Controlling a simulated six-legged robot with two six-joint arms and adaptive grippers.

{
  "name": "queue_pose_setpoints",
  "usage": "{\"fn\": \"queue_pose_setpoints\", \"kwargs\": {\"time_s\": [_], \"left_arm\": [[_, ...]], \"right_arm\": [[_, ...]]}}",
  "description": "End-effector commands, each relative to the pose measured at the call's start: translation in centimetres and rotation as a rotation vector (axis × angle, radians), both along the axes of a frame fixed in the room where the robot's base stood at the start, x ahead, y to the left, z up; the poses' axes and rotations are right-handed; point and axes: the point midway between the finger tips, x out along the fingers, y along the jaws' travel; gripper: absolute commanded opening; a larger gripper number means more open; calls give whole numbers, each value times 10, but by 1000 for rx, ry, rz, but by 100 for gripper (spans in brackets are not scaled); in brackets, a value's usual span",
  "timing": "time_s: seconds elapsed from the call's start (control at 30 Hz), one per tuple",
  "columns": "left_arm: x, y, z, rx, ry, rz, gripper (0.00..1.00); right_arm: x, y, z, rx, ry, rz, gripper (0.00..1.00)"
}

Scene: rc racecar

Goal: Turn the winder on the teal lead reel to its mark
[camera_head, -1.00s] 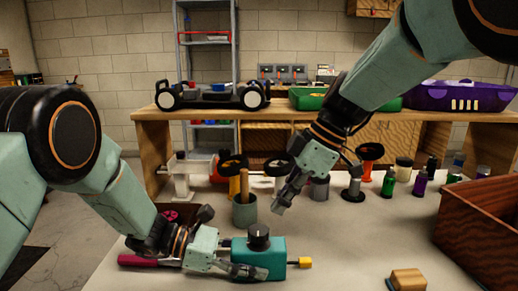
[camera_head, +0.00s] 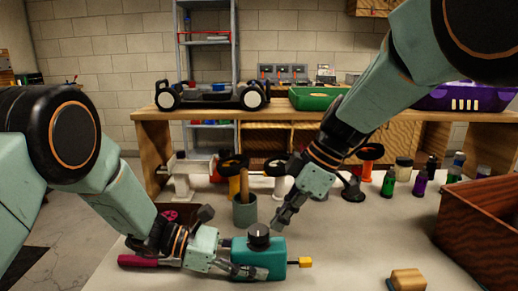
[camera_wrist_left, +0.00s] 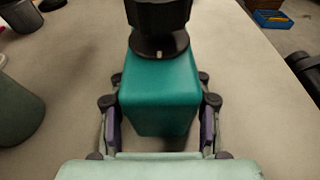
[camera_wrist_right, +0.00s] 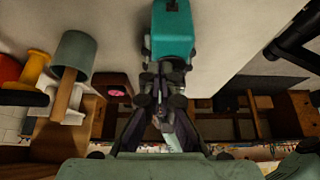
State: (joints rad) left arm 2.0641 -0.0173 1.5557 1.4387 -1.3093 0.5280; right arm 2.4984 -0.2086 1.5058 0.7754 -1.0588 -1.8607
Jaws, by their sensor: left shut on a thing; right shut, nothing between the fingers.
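The teal lead reel (camera_head: 262,262) stands on the near table, a teal box with a black winder knob (camera_head: 259,235) on top. A yellow tip (camera_head: 305,262) sticks out of its right side. In the left wrist view the teal body (camera_wrist_left: 160,92) lies between my left fingers, and the knob (camera_wrist_left: 158,14) carries a small pale mark at its base. My left gripper (camera_head: 245,270) is shut on the reel's body. My right gripper (camera_head: 281,222) is shut and empty, above and slightly right of the knob, apart from it. The reel also shows in the right wrist view (camera_wrist_right: 172,32).
A grey-green cup (camera_head: 245,211) with a wooden handle stands just behind the reel. A magenta-handled tool (camera_head: 140,261) lies left. A wooden block (camera_head: 407,280) and a wooden box (camera_head: 482,232) are at the right. Several bottles and spools line the back.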

Motion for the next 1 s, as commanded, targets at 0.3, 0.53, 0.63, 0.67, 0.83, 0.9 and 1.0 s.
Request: {"fn": "queue_pose_setpoints", "kwargs": {"time_s": [0.3, 0.53, 0.63, 0.67, 0.83, 0.9, 1.0], "left_arm": [[0, 0, 0, 0, 0, 0, 21], [0, 0, 0, 0, 0, 0, 21], [0, 0, 0, 0, 0, 0, 21], [0, 0, 0, 0, 0, 0, 21], [0, 0, 0, 0, 0, 0, 21], [0, 0, 0, 1, 0, 0, 21], [0, 0, 0, 1, 0, 0, 21]], "right_arm": [[-1, 3, 0, 0, 0, 0, 0], [-2, 4, 0, 1, 0, 0, 0], [-3, 4, 0, 1, 0, 0, 0], [-3, 4, 0, 1, 0, -1, 0], [-7, 3, 1, 1, 1, 0, 0], [-9, 3, 1, 1, 0, -1, 0], [-11, 2, 0, 1, 2, -1, 0]]}}
